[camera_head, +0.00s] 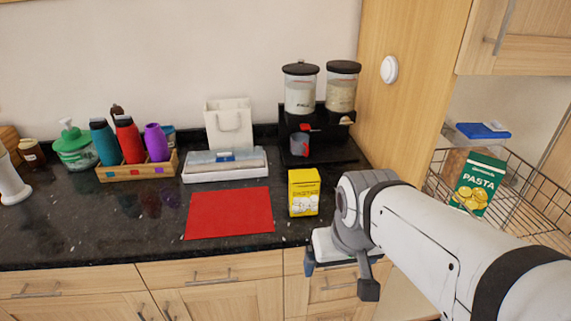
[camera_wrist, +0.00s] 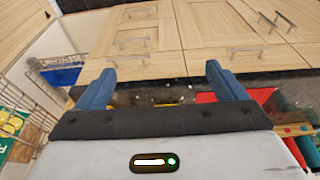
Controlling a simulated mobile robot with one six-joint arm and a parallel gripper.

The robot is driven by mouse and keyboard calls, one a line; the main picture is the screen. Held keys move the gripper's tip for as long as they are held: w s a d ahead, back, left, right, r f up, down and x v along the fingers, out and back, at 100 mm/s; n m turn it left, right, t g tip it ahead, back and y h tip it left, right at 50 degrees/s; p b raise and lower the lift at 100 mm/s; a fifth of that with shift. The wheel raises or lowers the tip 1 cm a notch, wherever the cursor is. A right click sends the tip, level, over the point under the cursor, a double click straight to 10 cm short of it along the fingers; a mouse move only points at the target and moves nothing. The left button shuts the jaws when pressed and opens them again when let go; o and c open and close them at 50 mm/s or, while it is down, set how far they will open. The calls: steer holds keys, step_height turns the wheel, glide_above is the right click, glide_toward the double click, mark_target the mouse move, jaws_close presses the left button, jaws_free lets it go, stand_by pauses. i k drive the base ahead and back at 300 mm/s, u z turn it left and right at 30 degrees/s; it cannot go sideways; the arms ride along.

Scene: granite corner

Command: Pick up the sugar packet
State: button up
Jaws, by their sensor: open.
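The sugar packet (camera_head: 303,192) is a yellow packet with a white lower part, standing upright on the dark granite counter, right of the red mat. My gripper (camera_head: 339,279) is at the counter's front edge, right of the packet and nearer the camera, apart from it. In the wrist view my gripper (camera_wrist: 158,72) is open, its two blue fingers spread with nothing held between them. Small yellow slivers show just above the gripper body there; the rest is hidden, so I cannot tell for sure that they are the packet.
The red mat (camera_head: 230,213) lies left of the packet. A black dispenser stand (camera_head: 325,155) with two canisters is behind it. A white tray (camera_head: 225,174), a paper bag (camera_head: 229,124) and a bottle crate (camera_head: 137,174) stand further left. A wire basket (camera_head: 519,202) with a pasta box (camera_head: 478,184) is at right.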

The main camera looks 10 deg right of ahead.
mark_target(305, 184)
steer(key=z, duration=1.5)
steer(key=k, duration=0.8)
steer(key=u, duration=1.4)
steer(key=i, duration=1)
steer(key=u, duration=0.05)
